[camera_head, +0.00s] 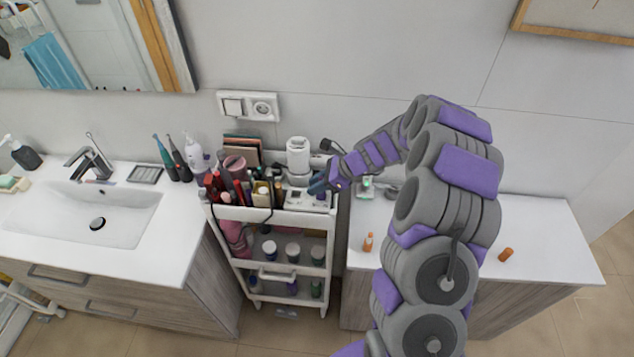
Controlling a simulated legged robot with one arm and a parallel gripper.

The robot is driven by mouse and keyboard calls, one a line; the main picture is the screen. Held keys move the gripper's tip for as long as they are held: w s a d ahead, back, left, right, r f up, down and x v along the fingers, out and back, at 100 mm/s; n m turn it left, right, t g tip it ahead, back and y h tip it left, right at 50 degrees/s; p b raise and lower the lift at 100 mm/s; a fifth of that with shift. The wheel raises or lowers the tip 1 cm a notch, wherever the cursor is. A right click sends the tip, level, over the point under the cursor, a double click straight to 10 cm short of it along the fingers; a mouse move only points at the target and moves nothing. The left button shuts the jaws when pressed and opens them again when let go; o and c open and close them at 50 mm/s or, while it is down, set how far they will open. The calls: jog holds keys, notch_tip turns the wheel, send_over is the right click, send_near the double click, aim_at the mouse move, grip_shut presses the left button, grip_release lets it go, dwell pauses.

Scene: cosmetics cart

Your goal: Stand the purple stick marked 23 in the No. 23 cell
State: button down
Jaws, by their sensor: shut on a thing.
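My gripper (318,187) reaches in from the right and is over the right part of the cart's top tray. It is shut on a small purple stick (320,197), which shows just below the fingers. Its number is too small to read. A white holder with cells (298,201) stands in the tray under and left of the gripper. The cell numbers cannot be read, and I cannot tell whether the stick is inside a cell or above it.
The white cart (283,217) holds red tubes, brushes and a white cylinder (298,153) close to my gripper. A sink counter (185,215) is left.

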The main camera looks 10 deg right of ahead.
jog(key=shift+f, duration=0.95)
jog(key=c, duration=0.8)
grip_release()
jog(key=v, duration=1.7)
jog(key=shift+p, duration=0.35)
jog(key=shift+r, duration=0.15)
